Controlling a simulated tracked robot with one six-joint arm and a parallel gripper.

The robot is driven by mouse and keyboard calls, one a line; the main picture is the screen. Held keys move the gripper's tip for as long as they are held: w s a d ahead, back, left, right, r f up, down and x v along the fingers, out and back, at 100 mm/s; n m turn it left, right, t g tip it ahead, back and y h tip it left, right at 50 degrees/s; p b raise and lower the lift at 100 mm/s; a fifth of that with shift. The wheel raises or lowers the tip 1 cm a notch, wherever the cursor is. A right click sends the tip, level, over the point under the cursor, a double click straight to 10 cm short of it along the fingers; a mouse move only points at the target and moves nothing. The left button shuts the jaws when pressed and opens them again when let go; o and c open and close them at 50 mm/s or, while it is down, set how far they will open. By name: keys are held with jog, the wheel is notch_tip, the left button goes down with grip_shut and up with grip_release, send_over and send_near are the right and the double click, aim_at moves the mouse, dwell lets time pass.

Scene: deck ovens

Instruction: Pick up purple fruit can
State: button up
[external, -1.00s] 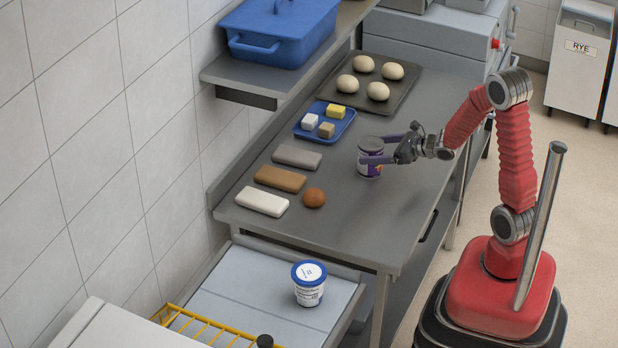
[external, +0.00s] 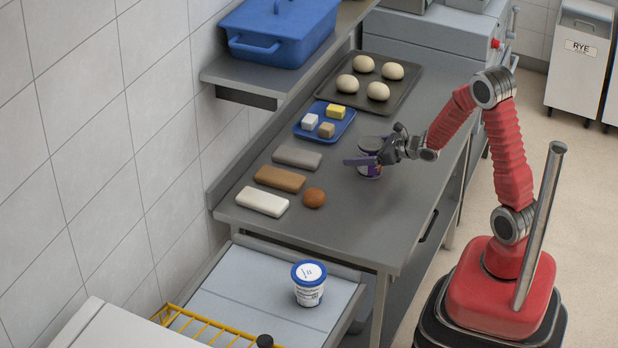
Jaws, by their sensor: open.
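The purple fruit can (external: 371,145) stands upright on the steel table, with its grey lid and a bit of its purple label showing. My gripper (external: 366,155) is at the can, reaching in from the right with its fingers open. One finger crosses in front of the can at mid-height. The other finger is hard to make out behind or above it. Part of the can is hidden by the gripper, and I cannot tell whether the fingers touch it.
The steel table (external: 345,215) is clear in front of the can. A baking tray with dough balls (external: 405,100) lies behind it. A blue tray (external: 301,134) with small blocks, several bars (external: 280,178) and a brown ball (external: 314,197) lie left. A blue-lidded tub (external: 309,284) stands lower down.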

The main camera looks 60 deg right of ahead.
dwell(0.3)
jog(key=shift+r, duration=0.1)
jog(key=c, duration=1.7)
